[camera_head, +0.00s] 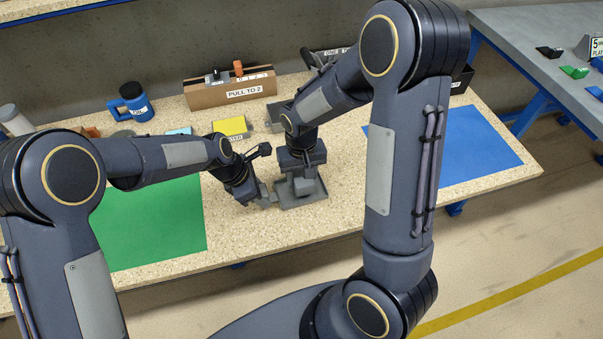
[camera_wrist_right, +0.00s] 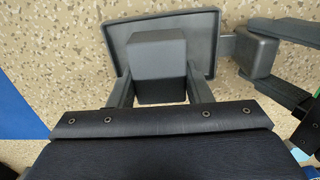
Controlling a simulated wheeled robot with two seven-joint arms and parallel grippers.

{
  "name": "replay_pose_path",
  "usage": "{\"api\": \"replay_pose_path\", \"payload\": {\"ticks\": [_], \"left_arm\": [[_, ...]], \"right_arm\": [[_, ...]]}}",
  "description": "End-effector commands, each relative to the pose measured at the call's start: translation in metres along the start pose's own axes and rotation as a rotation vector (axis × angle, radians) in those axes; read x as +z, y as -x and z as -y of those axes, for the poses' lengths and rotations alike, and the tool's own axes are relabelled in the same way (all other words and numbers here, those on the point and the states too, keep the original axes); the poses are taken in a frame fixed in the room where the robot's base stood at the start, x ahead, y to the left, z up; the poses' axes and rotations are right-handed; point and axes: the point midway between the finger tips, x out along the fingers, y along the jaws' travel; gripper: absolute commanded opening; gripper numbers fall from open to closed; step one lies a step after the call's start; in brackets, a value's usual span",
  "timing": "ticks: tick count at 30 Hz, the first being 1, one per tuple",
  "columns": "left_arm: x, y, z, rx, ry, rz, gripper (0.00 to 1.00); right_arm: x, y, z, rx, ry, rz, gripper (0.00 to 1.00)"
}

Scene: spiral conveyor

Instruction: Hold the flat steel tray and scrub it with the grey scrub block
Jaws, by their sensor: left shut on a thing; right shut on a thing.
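The flat grey steel tray (camera_head: 300,203) lies on or just over the speckled worktop between the green and blue mats. It also shows in the right wrist view (camera_wrist_right: 122,38). The grey scrub block (camera_head: 304,187) is over the tray and appears to touch it; it shows larger in the right wrist view (camera_wrist_right: 157,58). My right gripper (camera_wrist_right: 160,92) is shut on the block, one finger on each side. My left gripper (camera_head: 268,196) is shut at the tray's left edge; in the right wrist view it shows at the right (camera_wrist_right: 255,55). The exact grip point is partly hidden.
A green mat (camera_head: 160,225) lies left and a blue mat (camera_head: 470,150) right. The worktop in front of the tray is clear.

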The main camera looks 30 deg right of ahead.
Motion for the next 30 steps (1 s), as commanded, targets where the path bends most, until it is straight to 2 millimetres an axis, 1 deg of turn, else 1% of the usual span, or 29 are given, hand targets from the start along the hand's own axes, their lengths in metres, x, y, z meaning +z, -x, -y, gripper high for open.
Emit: {"api": "replay_pose_path", "payload": {"ticks": [1, 2, 7, 17, 26, 30], "left_arm": [[0.000, 0.000, 0.000, 0.000, 0.000, 0.000, 0.03], [0.000, 0.000, 0.000, 0.000, 0.000, 0.000, 0.42], [0.000, 0.000, 0.000, 0.000, 0.000, 0.000, 0.64], [0.000, 0.001, 0.000, 0.000, 0.000, 0.000, 0.65], [0.001, 0.017, 0.000, 0.001, 0.000, 0.000, 0.65], [0.000, 0.019, 0.000, 0.001, 0.000, 0.000, 0.65]], "right_arm": [[0.000, 0.000, 0.000, 0.000, 0.000, 0.000, 0.21], [0.000, 0.000, 0.000, 0.000, 0.000, 0.000, 0.21], [0.000, 0.000, 0.000, 0.000, 0.000, 0.000, 0.21], [0.000, 0.001, 0.000, 0.000, 0.000, 0.000, 0.21], [0.000, 0.013, 0.000, 0.000, 0.000, 0.000, 0.21], [0.000, 0.014, 0.000, 0.000, 0.000, 0.000, 0.21]]}}
